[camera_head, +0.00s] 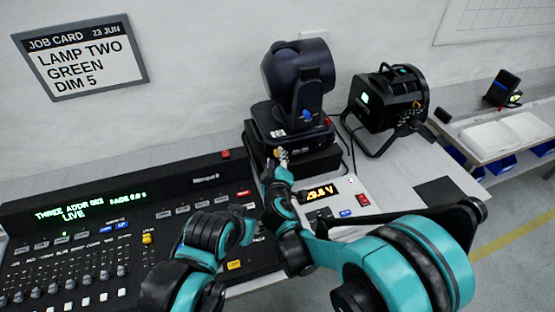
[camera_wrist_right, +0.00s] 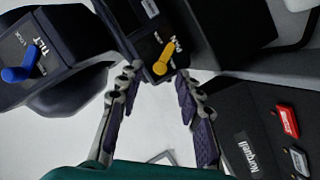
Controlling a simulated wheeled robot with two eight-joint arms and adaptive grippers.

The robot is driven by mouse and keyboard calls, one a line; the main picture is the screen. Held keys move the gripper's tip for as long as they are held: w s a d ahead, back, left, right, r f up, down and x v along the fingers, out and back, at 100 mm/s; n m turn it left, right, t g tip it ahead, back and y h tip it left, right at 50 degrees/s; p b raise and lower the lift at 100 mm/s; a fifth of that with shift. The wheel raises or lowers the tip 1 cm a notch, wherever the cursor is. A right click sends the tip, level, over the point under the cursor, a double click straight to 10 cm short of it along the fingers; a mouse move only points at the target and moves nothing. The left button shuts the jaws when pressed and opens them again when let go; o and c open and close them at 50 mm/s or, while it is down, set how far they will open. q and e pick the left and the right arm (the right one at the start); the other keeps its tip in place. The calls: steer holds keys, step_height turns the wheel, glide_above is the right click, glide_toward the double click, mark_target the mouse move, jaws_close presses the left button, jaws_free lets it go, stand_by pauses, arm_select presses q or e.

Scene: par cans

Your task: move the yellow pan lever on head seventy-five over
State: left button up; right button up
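The dark moving head (camera_head: 297,82) stands on a black base on the bench, a blue tilt lever (camera_head: 306,115) on its side. The yellow pan lever (camera_wrist_right: 164,58) shows on the head's base in the right wrist view, beside a PAN label. In the head view a small yellow spot (camera_head: 276,152) shows there, by the fingertips. My right gripper (camera_wrist_right: 156,75) is open, its fingers spread on either side of the lever's line; I cannot tell whether they touch it. The blue lever also shows in the wrist view (camera_wrist_right: 22,69). My left gripper's fingers are not distinguishable at the arm's end (camera_head: 243,232).
The lighting console (camera_head: 130,215) fills the left. A second black lamp (camera_head: 390,98) stands behind. A job card (camera_head: 82,57) hangs on the wall.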

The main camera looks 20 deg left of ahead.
steer(key=shift+x, duration=0.8)
jaws_close()
